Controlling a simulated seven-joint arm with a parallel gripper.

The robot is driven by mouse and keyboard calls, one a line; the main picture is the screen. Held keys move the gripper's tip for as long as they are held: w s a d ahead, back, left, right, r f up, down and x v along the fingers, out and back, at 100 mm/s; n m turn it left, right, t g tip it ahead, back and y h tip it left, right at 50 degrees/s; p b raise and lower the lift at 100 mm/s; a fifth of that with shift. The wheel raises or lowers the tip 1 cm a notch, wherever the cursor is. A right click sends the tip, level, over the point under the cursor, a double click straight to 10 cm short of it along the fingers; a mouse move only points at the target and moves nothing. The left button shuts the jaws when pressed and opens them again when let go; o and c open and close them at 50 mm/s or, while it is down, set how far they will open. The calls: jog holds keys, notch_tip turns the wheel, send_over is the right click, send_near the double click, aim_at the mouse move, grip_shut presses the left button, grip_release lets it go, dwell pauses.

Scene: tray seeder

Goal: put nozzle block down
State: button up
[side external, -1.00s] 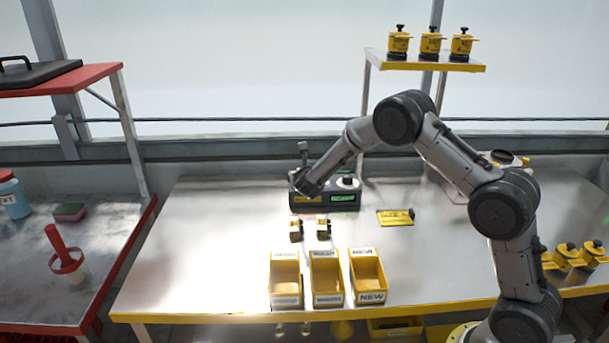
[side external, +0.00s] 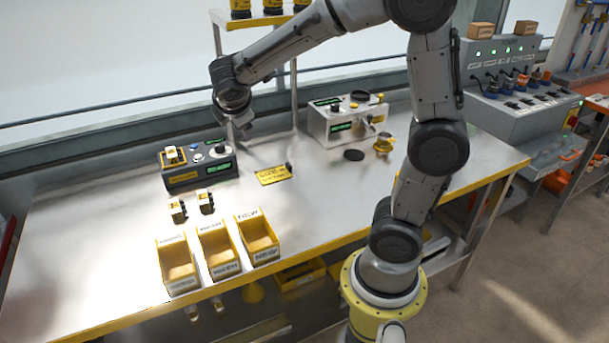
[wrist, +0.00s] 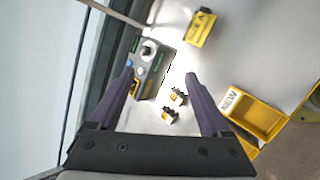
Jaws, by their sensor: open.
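A small yellow, white and black block, which looks like a nozzle block (side external: 172,155), sits on the left end of the dark grey tester box (side external: 205,176). Two similar small blocks (side external: 178,210) (side external: 206,202) stand apart on the bench in front of that box. They also show between my fingers in the wrist view (wrist: 178,97) (wrist: 169,115), beyond the fingertips. My gripper (side external: 238,126) is open and empty, raised above the bench near the right end of the tester box. In the wrist view its fingers (wrist: 160,76) are spread with nothing between them.
Three yellow bins (side external: 219,272) stand at the bench's front edge, the right one marked NEW. A yellow card (side external: 274,175) lies right of the tester box. A light grey machine (side external: 345,122) stands behind, near a shelf post. The bench around the card is clear.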

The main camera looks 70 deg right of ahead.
jog(key=s+a+m+y, duration=0.4)
jog(key=s+a+m, duration=0.2)
jog(key=s, duration=0.4)
jog(key=s+a+m+t+y, duration=0.1)
jog(key=s+a+m+y, duration=0.3)
jog(key=s+a, duration=0.3)
jog(key=s+m, duration=0.1)
jog(key=s, duration=0.2)
jog(key=shift+s+a+f+m, duration=0.3)
jog(key=shift+a+m, duration=0.05)
jog(key=shift+m, duration=0.05)
